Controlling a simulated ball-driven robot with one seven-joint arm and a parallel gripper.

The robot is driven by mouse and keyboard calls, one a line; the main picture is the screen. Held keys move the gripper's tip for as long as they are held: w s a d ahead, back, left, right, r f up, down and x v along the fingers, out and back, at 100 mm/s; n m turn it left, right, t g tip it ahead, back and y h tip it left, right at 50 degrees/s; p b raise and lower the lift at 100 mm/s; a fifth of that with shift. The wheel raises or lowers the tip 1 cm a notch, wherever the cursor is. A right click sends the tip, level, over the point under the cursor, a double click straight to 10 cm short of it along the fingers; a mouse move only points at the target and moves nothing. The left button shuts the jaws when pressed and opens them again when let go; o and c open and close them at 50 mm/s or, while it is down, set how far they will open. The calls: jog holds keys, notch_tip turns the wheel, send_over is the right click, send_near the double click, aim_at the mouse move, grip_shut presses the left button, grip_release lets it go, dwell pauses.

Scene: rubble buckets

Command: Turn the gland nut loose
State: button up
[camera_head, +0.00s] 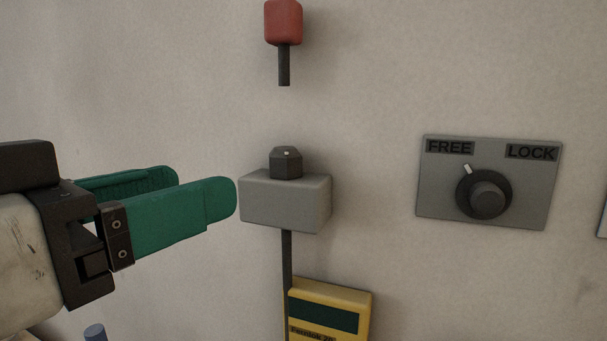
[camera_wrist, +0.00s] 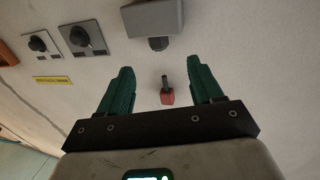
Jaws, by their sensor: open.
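The gland nut (camera_head: 286,162) is a dark faceted nut with a small light mark, upright on top of a grey box (camera_head: 285,203) on the wall. In the wrist view the nut (camera_wrist: 158,43) shows at the edge of the box (camera_wrist: 152,17), a little beyond the fingertips and between their lines. My gripper (camera_head: 203,188) has two green fingers, spread apart and empty, left of the box in the head view. The fingers also show in the wrist view (camera_wrist: 161,66). No contact with the nut is visible.
A red block (camera_head: 283,22) with a dark stem is above the nut. A FREE/LOCK plate (camera_head: 540,190) at right has a knob (camera_head: 486,195), its white mark toward FREE. A dark cable (camera_head: 286,258) and yellow device (camera_head: 362,298) are below the box. Bare wall separates nut and stem.

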aim_at(273, 161)
jog(key=x, duration=0.7)
jog(key=p+x, duration=0.1)
jog(key=x, duration=0.2)
jog(key=shift+w+d+r, duration=0.1)
jog(key=shift+d+r, duration=0.15)
jog(key=shift+r, duration=0.05)
jog(key=c, duration=1.1)
jog(key=shift+o, duration=0.2)
